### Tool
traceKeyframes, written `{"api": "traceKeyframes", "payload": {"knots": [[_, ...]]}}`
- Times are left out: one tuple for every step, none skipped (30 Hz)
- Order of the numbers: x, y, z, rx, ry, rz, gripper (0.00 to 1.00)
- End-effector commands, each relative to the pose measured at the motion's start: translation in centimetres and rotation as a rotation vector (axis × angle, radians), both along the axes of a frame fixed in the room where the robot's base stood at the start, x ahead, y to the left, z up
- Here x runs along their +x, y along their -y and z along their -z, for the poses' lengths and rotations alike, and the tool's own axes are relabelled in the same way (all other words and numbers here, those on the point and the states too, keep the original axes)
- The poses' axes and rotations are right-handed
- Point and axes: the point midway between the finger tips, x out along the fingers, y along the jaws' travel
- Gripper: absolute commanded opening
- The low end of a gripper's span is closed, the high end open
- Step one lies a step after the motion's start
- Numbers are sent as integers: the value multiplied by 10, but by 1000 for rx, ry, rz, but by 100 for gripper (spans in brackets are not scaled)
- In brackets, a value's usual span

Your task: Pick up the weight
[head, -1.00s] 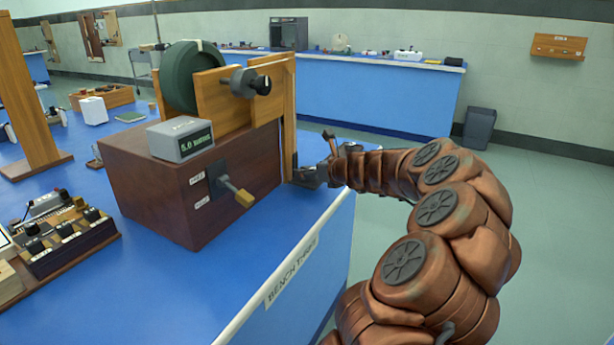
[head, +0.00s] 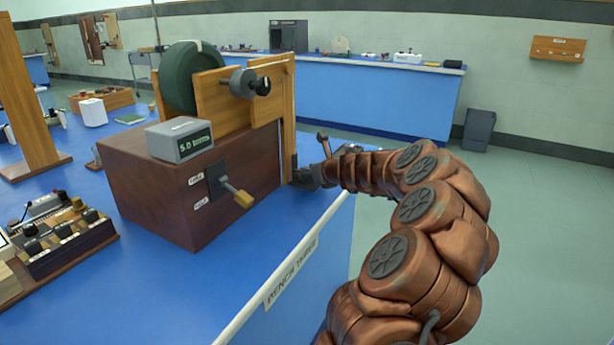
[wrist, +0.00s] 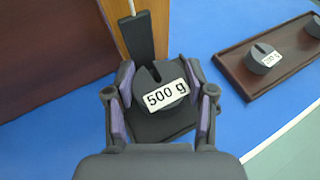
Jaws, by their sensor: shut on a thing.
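The weight (wrist: 157,86) is a dark slotted cylinder with a white "500 g" label, in the middle of the wrist view. My gripper (wrist: 163,97) is shut on it, with one purple-padded finger on each side. The weight sits over a dark square base at the foot of a wooden post (wrist: 134,22). I cannot tell whether it touches that base. In the head view my gripper (head: 308,176) is low at the right side of the wooden apparatus, beside the post, and the weight is hidden there.
A brown tray (wrist: 239,75) with two other weights, one (wrist: 263,58) labelled, lies to the right in the wrist view. The wooden box (head: 180,185) with a lever (head: 234,190) stands left of my gripper. The blue bench's edge (head: 290,265) is close by.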

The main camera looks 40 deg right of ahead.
Motion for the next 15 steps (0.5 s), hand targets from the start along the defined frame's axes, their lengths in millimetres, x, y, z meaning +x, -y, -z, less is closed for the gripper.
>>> {"api": "traceKeyframes", "payload": {"knots": [[0, 0, 0, 0, 0, 0, 34], [0, 0, 0, 0, 0, 0, 31], [0, 0, 0, 0, 0, 0, 26], [0, 0, 0, 0, 0, 0, 23], [0, 0, 0, 0, 0, 0, 20], [0, 0, 0, 0, 0, 0, 16], [0, 0, 0, 0, 0, 0, 13], [0, 0, 0, 0, 0, 0, 10], [0, 0, 0, 0, 0, 0, 6], [0, 0, 0, 0, 0, 0, 2], [0, 0, 0, 0, 0, 0, 0], [0, 0, 0, 0, 0, 0, 0], [0, 0, 0, 0, 0, 0, 0], [0, 0, 0, 0, 0, 0, 0], [0, 0, 0, 0, 0, 0, 0]]}}
